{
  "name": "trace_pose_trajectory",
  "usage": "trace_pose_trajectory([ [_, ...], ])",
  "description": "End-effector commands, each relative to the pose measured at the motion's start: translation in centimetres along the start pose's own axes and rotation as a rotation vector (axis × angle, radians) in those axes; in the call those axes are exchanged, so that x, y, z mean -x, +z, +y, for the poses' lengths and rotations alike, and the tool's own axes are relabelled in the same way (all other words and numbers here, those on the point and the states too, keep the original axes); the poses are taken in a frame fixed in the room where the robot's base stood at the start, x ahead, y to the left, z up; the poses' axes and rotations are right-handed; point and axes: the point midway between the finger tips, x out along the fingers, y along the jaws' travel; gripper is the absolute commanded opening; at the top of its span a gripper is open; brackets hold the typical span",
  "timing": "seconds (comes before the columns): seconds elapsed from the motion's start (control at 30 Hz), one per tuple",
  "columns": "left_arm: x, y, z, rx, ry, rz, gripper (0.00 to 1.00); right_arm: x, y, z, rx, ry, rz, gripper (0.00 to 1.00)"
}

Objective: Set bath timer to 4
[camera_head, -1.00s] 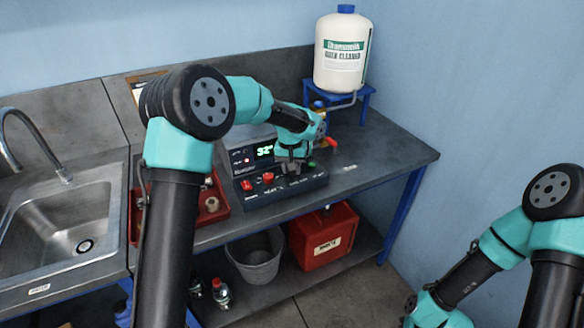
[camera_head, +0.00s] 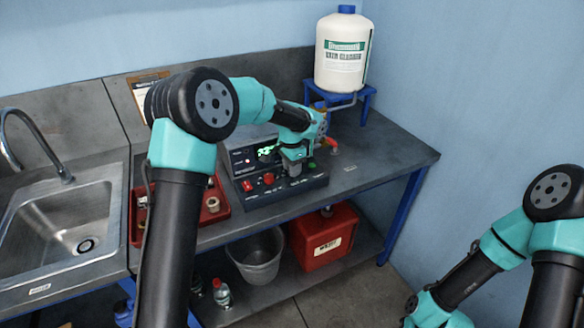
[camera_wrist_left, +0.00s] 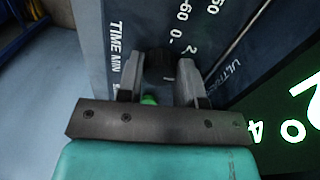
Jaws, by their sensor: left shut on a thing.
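The bath's control unit (camera_head: 262,195) stands on the bench, with a green-lit display, a red switch and a red knob on its front. My left gripper (camera_head: 293,168) is at the right part of this front. In the left wrist view its fingers (camera_wrist_left: 160,82) are shut on a dark timer knob (camera_wrist_left: 158,62), beside the printed words "TIME MIN" and a number scale. The knob's pointer is hidden, so I cannot tell its setting. The knob is hidden behind the gripper in the head view. My right arm is at the lower right; its gripper is out of view.
A white cleaner jug (camera_head: 342,52) stands on a blue stand (camera_head: 367,92) behind the unit. A red tray (camera_head: 217,215) with small parts is left of the unit, then a sink (camera_head: 45,235). A bucket (camera_head: 257,265) and a red box (camera_head: 325,240) are on the shelf below.

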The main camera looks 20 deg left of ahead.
Motion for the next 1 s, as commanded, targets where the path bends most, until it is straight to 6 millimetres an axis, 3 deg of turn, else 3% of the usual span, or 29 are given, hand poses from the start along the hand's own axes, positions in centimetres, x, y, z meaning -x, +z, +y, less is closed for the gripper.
trace_pose_trajectory([
  [0.3,0.05,-0.02,-0.03,-0.111,0.0,-0.005,0.1,0.0,0.0,0.0,0.0,0.0,0.0,0.0],
  [0.73,0.06,-0.02,-0.04,-0.121,-0.001,-0.005,0.1,0.0,0.0,0.0,0.0,0.0,0.0,0.0],
  [0.77,0.06,-0.02,-0.04,-0.121,-0.001,-0.005,0.35,0.0,0.0,0.0,0.0,0.0,0.0,0.0],
  [1.0,0.03,-0.02,-0.04,-0.121,0.0,-0.005,0.58,0.0,0.0,0.0,0.0,0.0,0.0,0.0],
])
